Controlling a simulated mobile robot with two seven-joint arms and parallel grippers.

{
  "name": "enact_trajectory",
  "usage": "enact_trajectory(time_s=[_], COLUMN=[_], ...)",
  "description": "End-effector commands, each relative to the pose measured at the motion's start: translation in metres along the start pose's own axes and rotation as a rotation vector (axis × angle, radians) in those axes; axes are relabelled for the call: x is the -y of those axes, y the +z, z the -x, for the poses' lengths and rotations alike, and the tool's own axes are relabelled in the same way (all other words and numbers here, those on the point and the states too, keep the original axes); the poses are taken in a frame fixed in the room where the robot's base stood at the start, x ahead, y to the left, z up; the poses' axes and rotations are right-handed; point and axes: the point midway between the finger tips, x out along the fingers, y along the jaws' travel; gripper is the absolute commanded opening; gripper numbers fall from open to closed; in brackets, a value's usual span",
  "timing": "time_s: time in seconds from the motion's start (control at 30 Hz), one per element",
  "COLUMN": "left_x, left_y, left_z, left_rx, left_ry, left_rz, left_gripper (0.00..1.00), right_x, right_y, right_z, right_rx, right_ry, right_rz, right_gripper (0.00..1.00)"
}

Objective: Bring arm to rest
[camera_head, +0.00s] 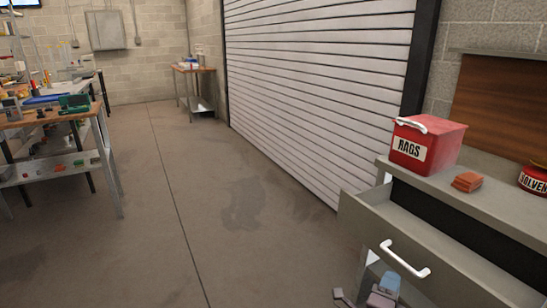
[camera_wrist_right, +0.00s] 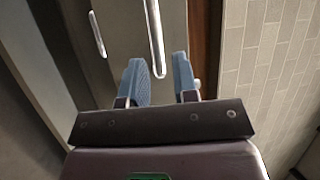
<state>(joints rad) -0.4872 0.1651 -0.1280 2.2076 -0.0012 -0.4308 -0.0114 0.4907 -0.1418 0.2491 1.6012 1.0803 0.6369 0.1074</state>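My right gripper (camera_head: 385,286) shows at the bottom edge of the head view, in front of the pulled-out grey drawer (camera_head: 362,218) and below its white handle (camera_head: 404,260). In the right wrist view the two blue fingers of my right gripper (camera_wrist_right: 160,80) stand apart with nothing between them. Two pale bar handles, one on the left (camera_wrist_right: 97,33) and one near the middle (camera_wrist_right: 155,38), show beyond the fingers on grey fronts. I cannot tell the exact gap between fingers and handle. My left gripper is in neither view.
The grey counter (camera_head: 400,171) holds a red rags box (camera_head: 428,142), an orange-red stack (camera_head: 467,181) and a red solvent can (camera_head: 535,178). A cluttered workbench (camera_head: 70,115) stands at left, a small table (camera_head: 193,70) at the back. The floor (camera_head: 200,210) between is clear.

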Motion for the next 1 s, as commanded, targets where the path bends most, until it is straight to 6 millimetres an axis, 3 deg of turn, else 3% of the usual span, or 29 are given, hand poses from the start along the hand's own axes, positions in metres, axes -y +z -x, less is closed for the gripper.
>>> enact_trajectory(time_s=[0.2,0.37,0.67,1.0], left_x=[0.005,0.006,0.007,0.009], left_y=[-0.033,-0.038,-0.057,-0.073], left_z=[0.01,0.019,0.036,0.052], left_rx=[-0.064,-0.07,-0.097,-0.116], left_ry=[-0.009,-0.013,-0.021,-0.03], left_rz=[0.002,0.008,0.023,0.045], left_gripper=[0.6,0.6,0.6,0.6], right_x=[0.034,0.042,0.033,0.014], right_y=[-0.027,-0.044,-0.088,-0.164], right_z=[0.024,0.059,0.146,0.252], right_rx=[0.198,0.379,0.718,1.067], right_ry=[-0.125,-0.187,-0.218,-0.149], right_rz=[0.247,0.475,0.915,1.372], right_gripper=[0.27,0.27,0.27,0.27])
